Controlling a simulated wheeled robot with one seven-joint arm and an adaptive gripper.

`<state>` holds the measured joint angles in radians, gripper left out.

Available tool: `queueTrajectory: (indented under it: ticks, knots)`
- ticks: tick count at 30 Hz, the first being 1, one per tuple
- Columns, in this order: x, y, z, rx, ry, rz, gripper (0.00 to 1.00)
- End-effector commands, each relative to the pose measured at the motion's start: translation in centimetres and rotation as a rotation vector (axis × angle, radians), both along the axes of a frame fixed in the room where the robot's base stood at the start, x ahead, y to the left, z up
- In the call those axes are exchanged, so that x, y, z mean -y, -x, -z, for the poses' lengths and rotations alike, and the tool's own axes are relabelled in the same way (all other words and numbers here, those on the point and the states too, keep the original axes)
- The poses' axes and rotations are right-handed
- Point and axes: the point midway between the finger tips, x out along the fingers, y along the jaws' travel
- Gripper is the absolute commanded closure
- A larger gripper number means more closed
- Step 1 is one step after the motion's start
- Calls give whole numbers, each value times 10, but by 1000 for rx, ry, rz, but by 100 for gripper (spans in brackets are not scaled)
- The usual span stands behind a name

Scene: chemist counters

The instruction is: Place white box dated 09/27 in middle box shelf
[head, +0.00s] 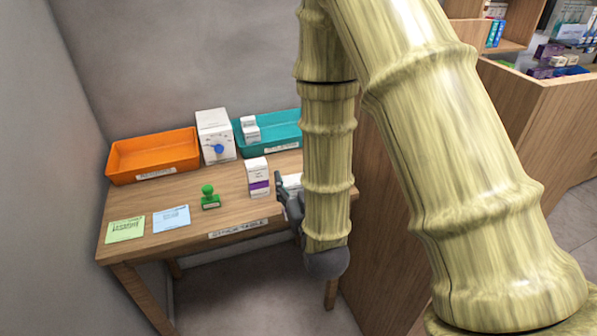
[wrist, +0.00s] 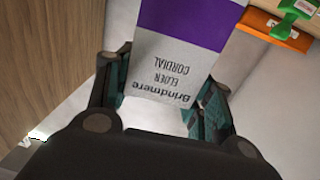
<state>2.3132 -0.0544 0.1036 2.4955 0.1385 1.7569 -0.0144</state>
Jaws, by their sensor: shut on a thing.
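A white box with a purple band (head: 258,178) is above or at the right part of the work table, just left of my gripper (head: 284,193). In the wrist view, this box (wrist: 180,68) is between the two fingers of my gripper (wrist: 165,100), which is shut on it. Its label reads "Brindmere Elder Cordial", upside down there. No date on it can be read. My arm covers much of the gripper in the head view. Wooden shelves (head: 512,46) with small boxes stand at the upper right; I cannot tell which is the middle box shelf.
The work table (head: 160,192) holds an orange tray (head: 152,172), a white device with a blue knob (head: 214,136), a teal tray (head: 285,149) with small white boxes, a green stamp (head: 210,197) and notes (head: 171,218). A wooden counter (head: 380,210) stands right of it.

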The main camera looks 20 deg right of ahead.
Motion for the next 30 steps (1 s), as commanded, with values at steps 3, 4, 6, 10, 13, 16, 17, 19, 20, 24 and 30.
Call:
queueTrajectory:
  ticks: [3,4,6,10,13,16,17,19,20,24,30]
  knots:
    - [-1,-5,-9,-2,0,-2,89]
    - [-1,-6,-10,-2,0,-3,89]
    - [-2,-10,-11,-2,0,-5,89]
    - [-3,-14,-11,-3,0,-9,89]
    - [-3,-17,-10,-3,0,-12,89]
    - [-4,-19,-9,-2,0,-15,89]
    - [-4,-19,-8,-3,1,-16,89]
    - [-5,-19,-7,-2,1,-19,89]
    - [-5,-19,-6,-2,1,-20,89]
    - [-6,-19,-2,-1,0,-24,89]
    - [-10,-19,3,0,0,-33,89]
